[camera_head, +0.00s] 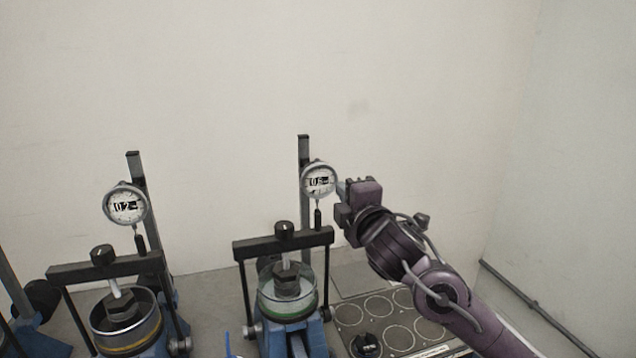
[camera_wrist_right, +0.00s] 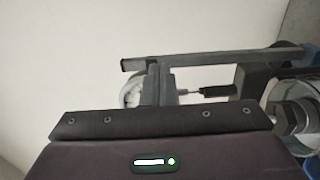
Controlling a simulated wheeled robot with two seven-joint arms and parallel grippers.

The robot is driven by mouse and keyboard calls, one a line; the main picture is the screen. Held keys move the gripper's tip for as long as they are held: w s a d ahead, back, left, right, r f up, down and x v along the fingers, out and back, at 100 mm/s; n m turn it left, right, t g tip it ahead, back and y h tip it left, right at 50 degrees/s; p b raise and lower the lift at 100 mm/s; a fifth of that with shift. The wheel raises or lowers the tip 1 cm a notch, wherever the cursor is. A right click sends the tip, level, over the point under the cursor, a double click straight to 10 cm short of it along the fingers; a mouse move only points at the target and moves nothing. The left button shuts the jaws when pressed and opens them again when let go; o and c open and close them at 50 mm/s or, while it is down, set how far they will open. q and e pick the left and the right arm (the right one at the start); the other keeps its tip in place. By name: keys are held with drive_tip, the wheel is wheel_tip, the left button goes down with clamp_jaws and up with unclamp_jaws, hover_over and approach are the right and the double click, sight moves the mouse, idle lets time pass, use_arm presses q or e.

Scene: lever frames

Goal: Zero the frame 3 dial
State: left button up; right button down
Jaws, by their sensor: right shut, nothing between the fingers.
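Two round dial gauges show in the head view. The dial on the right-hand frame (camera_head: 318,181) reads about 0.5, and the dial on the frame to its left (camera_head: 126,205) reads about 0.2. No frame numbers are legible. My right gripper (camera_head: 343,190) is shut and empty, its fingertips close to the right edge of the right-hand dial. I cannot tell whether they touch it. In the right wrist view, that dial (camera_wrist_right: 131,93) is seen nearly edge-on, partly hidden behind the fingers (camera_wrist_right: 158,85). My left gripper is not in view.
Each frame has an upright post (camera_head: 304,150), a black crossbar (camera_head: 283,243) and a round cell (camera_head: 287,305) below. Another frame (camera_head: 30,310) is cut off at the left. A panel with ring marks (camera_head: 400,333) lies right of the right-hand frame. Walls stand behind and right.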

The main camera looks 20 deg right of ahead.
drive_tip(key=shift+r, duration=0.35)
idle(0.3)
drive_tip(key=shift+r+p, duration=0.65)
drive_tip(key=shift+r, duration=0.1)
drive_tip(key=shift+a+r+p, duration=0.1)
drive_tip(key=shift+r+p, duration=0.25)
drive_tip(key=shift+r, duration=0.35)
drive_tip(key=shift+a+r, duration=0.1)
drive_tip(key=shift+d+r+p, duration=0.2)
drive_tip(key=shift+r+p, duration=0.05)
drive_tip(key=shift+p, duration=0.05)
drive_tip(key=s, duration=0.6)
drive_tip(key=shift+d, duration=0.25)
